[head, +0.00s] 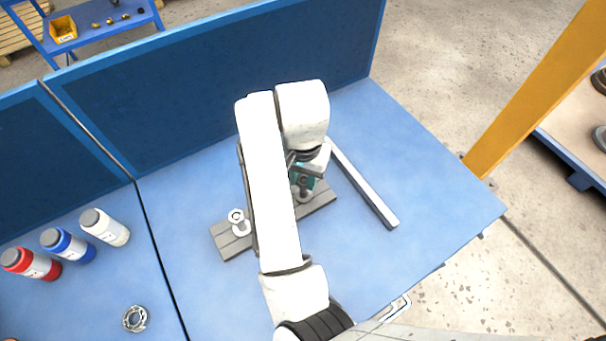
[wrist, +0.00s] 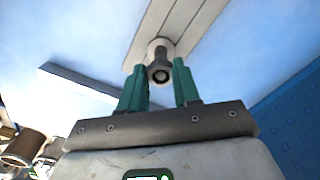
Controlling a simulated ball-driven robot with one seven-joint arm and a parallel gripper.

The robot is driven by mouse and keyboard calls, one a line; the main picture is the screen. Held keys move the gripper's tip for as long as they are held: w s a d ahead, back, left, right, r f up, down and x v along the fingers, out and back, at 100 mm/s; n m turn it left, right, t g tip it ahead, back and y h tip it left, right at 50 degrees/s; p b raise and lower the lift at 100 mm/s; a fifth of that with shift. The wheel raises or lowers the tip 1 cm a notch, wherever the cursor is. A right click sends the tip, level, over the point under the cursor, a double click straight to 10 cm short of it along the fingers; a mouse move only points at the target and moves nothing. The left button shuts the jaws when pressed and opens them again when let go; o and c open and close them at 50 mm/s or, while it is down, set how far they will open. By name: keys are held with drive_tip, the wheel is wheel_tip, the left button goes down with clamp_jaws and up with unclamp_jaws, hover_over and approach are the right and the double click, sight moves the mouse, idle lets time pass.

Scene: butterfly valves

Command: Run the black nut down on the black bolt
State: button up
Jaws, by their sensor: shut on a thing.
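My gripper (wrist: 159,67) has teal fingers, one on each side of the black nut (wrist: 158,75), and is shut on it. The nut sits at the black bolt, whose round end shows in the middle of the nut; how far down the nut is on the bolt I cannot tell. Behind it is a pale round collar (wrist: 160,47) on a grey slotted plate (wrist: 182,28). In the head view my gripper (head: 303,178) is at the right part of the plate (head: 231,242), and my arm hides the plate's middle. The nut is mostly hidden there.
A pale bolt with a nut (head: 237,218) stands at the plate's left end. A long grey bar (head: 365,186) lies to the right. Bottles (head: 68,244) and a metal ring (head: 135,319) are on the left table. A blue partition (head: 190,110) runs behind. The table's front right is clear.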

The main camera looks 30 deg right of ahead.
clamp_jaws()
drive_tip(key=m+b, duration=0.1)
drive_tip(key=m, duration=0.2)
drive_tip(key=m+b, duration=0.2)
drive_tip(key=m, duration=0.1)
drive_tip(key=shift+w+f, duration=0.15)
drive_tip(key=shift+f, duration=0.05)
drive_tip(key=m+b, duration=0.2)
drive_tip(key=m, duration=0.2)
drive_tip(key=shift+m, duration=0.3)
drive_tip(key=m+b, duration=0.2)
drive_tip(key=m, duration=0.1)
drive_tip(key=shift+w, duration=0.1)
drive_tip(key=m+b, duration=0.2)
drive_tip(key=m, duration=0.1)
drive_tip(key=shift+d, duration=0.1)
drive_tip(key=m+b, duration=0.2)
drive_tip(key=m, duration=0.2)
drive_tip(key=shift+w+m+b, duration=0.15)
drive_tip(key=shift+m+b, duration=0.15)
drive_tip(key=shift+b, duration=0.05)
drive_tip(key=shift+m+b, duration=0.55)
drive_tip(key=shift+m, duration=0.55)
drive_tip(key=shift+d+r+m, duration=0.1)
drive_tip(key=shift+r+m, duration=0.15)
drive_tip(key=shift+m, duration=0.15)
drive_tip(key=o, duration=0.6)
unclamp_jaws()
